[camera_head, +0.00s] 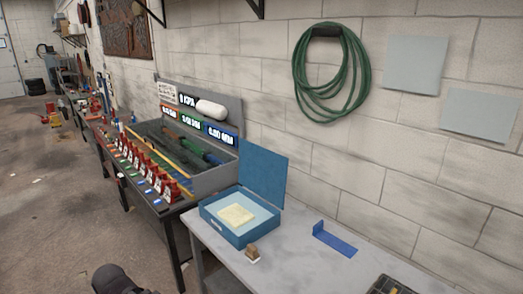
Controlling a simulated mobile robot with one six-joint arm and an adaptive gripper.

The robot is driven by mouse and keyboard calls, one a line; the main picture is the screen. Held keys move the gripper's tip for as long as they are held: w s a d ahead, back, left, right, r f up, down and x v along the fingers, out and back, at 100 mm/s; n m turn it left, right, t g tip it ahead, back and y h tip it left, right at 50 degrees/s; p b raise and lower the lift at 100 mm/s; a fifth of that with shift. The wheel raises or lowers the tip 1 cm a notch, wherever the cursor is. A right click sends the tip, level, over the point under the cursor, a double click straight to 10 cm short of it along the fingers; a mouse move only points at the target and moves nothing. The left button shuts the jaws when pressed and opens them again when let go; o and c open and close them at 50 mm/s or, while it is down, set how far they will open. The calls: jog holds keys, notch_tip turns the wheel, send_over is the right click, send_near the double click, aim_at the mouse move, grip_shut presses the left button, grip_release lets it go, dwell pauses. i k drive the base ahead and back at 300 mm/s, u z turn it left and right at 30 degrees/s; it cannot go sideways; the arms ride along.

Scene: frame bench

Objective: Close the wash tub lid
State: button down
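The wash tub (231,227) is a blue open box on the grey bench (300,268). Its blue lid (262,172) stands upright at the tub's back edge, so the tub is open. A pale yellow block or sponge (236,214) lies inside on the light blue floor of the tub. A dark rounded piece, which may be part of my arm, shows at the bottom left edge. My gripper's fingers do not show in this view.
A small brown block (253,251) sits in front of the tub. A blue bracket (334,239) lies to the right, and a dark tray (390,286) at the lower right. A grey bench unit with red clamps (150,170) stands left. A green hose (331,75) hangs on the wall.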

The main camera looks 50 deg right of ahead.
aim_at(263, 171)
jog(key=z, duration=0.4)
jog(key=i, duration=1.25)
jog(key=z, duration=0.5)
